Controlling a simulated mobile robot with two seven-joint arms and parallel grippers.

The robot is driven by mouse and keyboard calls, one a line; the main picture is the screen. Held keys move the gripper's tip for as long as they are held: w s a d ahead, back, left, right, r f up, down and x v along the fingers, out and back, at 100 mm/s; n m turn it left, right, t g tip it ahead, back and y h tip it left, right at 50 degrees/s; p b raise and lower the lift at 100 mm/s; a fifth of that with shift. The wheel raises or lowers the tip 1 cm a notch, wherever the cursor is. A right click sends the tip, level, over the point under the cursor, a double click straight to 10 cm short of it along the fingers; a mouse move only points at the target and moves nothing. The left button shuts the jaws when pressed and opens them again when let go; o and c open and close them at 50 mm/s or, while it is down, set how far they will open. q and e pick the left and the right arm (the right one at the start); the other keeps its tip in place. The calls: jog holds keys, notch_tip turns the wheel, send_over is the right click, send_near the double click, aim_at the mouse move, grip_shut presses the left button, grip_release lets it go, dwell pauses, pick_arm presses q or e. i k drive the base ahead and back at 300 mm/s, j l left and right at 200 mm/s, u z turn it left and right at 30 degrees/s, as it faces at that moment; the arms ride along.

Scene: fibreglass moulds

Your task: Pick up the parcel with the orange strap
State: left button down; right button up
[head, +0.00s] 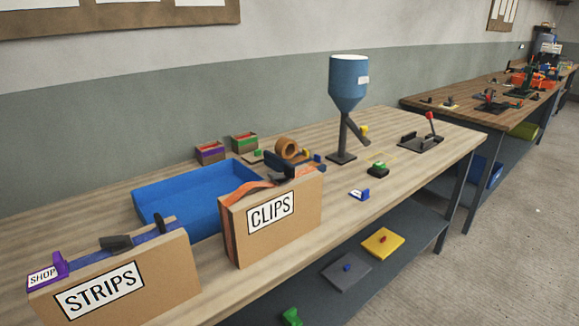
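The parcel with the orange strap is a brown cardboard box (295,228) with a white CLIPS label (270,212). It stands upright near the front edge of the wooden bench, in the middle of the head view. Its orange strap (256,187) runs over the top and down the left end. Dark pieces (280,165) show at the top right of the parcel; I cannot tell exactly what they are. Neither of my grippers is in view.
A STRIPS parcel (170,275) with a blue strap stands at front left. A blue tray (165,222) lies close behind the CLIPS parcel. A blue hopper (348,80) stands farther back. Small items lie to the right; a lower shelf (405,215) is below.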

aim_at(275, 212)
jog(key=u, duration=0.4)
jog(key=l+u, duration=0.15)
jog(key=u, duration=0.65)
jog(key=l+u, duration=0.15)
jog(key=u, duration=0.25)
jog(key=l+u, duration=0.45)
jog(key=k+l+u, duration=0.2)
jog(key=u, duration=0.25)
jog(key=k+l+u, duration=0.15)
jog(key=l, duration=0.3)
jog(key=k+l+u, duration=0.2)
jog(key=k+l, duration=0.15)
